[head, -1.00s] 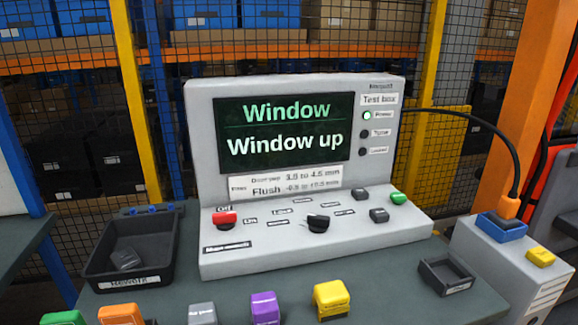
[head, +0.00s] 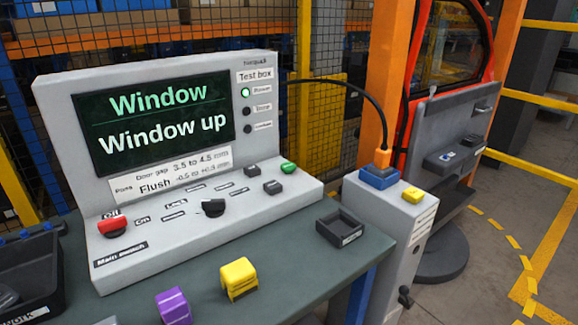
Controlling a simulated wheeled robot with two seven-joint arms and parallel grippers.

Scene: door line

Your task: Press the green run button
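The green button (head: 289,167) sits at the right end of the sloped panel of the grey test box (head: 262,205). Its label is not readable. The test box screen (head: 160,120) reads "Window" and "Window up". On the same panel are a red switch (head: 112,226) marked Off at the left, a black knob (head: 213,208) in the middle and two dark buttons near the green one. The top lamp (head: 245,92), beside "Power", is lit green; the two lamps below it are dark. Neither of my grippers is in view.
An empty black tray (head: 341,233) lies on the table (head: 290,262) right of the box. Yellow (head: 238,280) and purple (head: 172,308) blocks stand in front. A grey cabinet (head: 395,215) with a plugged cable stands right; an orange post and red door stand behind.

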